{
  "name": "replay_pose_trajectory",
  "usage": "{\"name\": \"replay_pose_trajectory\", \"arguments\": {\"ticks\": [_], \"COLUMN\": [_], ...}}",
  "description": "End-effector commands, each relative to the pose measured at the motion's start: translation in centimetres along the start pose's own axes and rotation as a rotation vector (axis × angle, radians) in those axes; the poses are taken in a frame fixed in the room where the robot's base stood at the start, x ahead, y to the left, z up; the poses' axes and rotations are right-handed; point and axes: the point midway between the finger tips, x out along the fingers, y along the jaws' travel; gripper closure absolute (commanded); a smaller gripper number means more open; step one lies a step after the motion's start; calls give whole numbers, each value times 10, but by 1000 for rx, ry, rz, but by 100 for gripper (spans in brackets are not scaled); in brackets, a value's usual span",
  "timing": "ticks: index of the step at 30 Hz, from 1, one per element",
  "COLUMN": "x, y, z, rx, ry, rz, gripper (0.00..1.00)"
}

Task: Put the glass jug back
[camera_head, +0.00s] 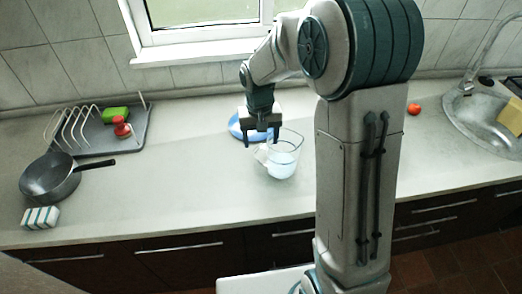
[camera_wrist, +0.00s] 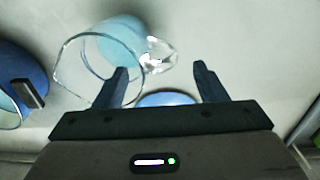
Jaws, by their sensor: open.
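The clear glass jug (camera_head: 283,160) stands upright on the counter in the head view, with a pale blue tint inside. Its handle points left, towards my gripper (camera_head: 262,142). In the wrist view the jug (camera_wrist: 84,78) is at upper left, its rim passing behind the left finger. Its handle reaches into the space ahead of my gripper (camera_wrist: 161,68). The two fingers are apart with nothing held between them. Whether a finger touches the jug I cannot tell.
A blue object (camera_head: 237,125) sits just behind my gripper, partly hidden. A dish rack (camera_head: 108,132), dark pan (camera_head: 50,180) and striped sponge (camera_head: 40,217) are at left. A red tomato-like item (camera_head: 414,108) and sink (camera_head: 480,125) are at right. The counter left of the jug is clear.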

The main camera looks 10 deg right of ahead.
Motion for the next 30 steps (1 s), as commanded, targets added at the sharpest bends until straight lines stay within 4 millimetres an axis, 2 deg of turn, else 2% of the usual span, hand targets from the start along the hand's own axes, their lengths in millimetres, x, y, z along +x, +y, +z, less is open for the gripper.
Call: {"name": "replay_pose_trajectory", "arguments": {"ticks": [3, 6, 11, 14, 17, 21, 26, 30], "x": [-23, -37, -50, -62, -79, -102, -118, -122], "y": [0, 0, 1, 7, 17, 33, 49, 59], "z": [0, -1, 2, 13, 34, 75, 123, 164], "rx": [0, 0, 0, 1, 2, 5, 7, 9], "ry": [4, 3, 4, 21, 56, 115, 184, 239], "rz": [-1, -1, 0, 1, 2, 2, -2, -9], "gripper": [35, 35, 35, 35, 35, 35, 35, 35]}}
